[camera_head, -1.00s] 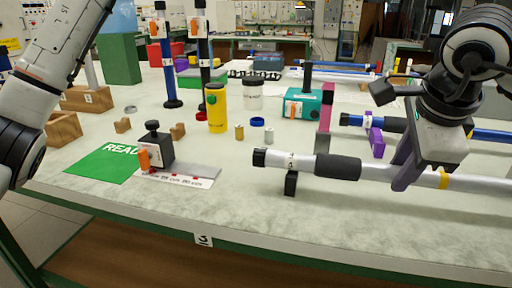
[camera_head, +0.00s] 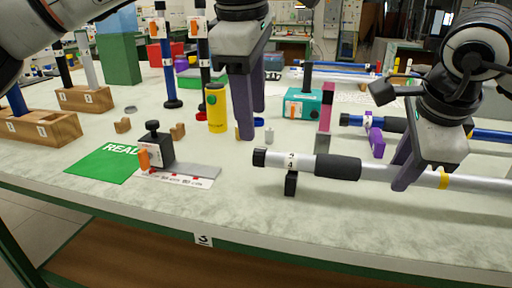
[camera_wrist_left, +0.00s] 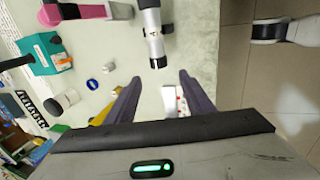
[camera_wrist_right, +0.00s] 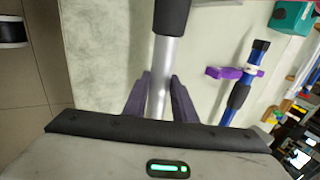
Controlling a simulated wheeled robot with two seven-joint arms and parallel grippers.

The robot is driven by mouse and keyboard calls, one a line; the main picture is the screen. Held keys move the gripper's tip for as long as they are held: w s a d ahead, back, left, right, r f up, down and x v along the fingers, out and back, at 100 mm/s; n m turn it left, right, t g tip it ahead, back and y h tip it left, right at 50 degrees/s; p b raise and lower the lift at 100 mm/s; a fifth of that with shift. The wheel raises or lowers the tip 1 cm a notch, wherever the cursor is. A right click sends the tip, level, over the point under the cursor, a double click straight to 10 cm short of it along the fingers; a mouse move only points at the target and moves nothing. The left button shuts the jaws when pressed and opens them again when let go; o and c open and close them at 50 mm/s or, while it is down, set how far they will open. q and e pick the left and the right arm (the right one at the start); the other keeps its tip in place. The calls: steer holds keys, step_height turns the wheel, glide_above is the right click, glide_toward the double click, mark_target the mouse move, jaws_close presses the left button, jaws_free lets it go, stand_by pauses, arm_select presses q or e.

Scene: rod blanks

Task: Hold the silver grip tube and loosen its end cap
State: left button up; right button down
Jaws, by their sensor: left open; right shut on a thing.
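The silver grip tube (camera_head: 303,163) lies nearly level along the front right of the table, with a black end cap (camera_head: 259,157) at its left end and a black sleeve (camera_head: 338,167). My right gripper (camera_head: 412,178) is shut around the tube to the right of the sleeve; the right wrist view shows the silver shaft (camera_wrist_right: 161,75) between its fingers. My left gripper (camera_head: 250,123) is open and empty, pointing down above and behind the cap. In the left wrist view the capped end (camera_wrist_left: 157,62) points toward the gap between the open fingers, apart from them.
A black support (camera_head: 291,184) stands under the tube. A clamp block (camera_head: 155,150) on a metal strip, a green mat (camera_head: 103,164) and a yellow canister (camera_head: 216,112) are left of it. A teal box (camera_head: 301,103) and blue tubes lie behind. The front table strip is clear.

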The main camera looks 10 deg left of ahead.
mark_target(257, 148)
arm_select(q)
steer(key=x, duration=0.9)
steer(key=c, duration=1.1)
steer(key=shift+o, duration=0.2)
steer(key=shift+w+g, duration=0.1)
steer(key=shift+g, duration=0.2)
steer(key=shift+w+g, duration=0.15)
steer(key=shift+g, duration=0.6)
steer(key=shift+w+g, duration=0.15)
steer(key=shift+g, duration=0.6)
steer(key=shift+f+g, duration=0.45)
steer(key=shift+g, duration=0.65)
steer(key=shift+a, duration=0.1)
steer(key=shift+w+r, duration=0.1)
steer(key=shift+r, duration=0.45)
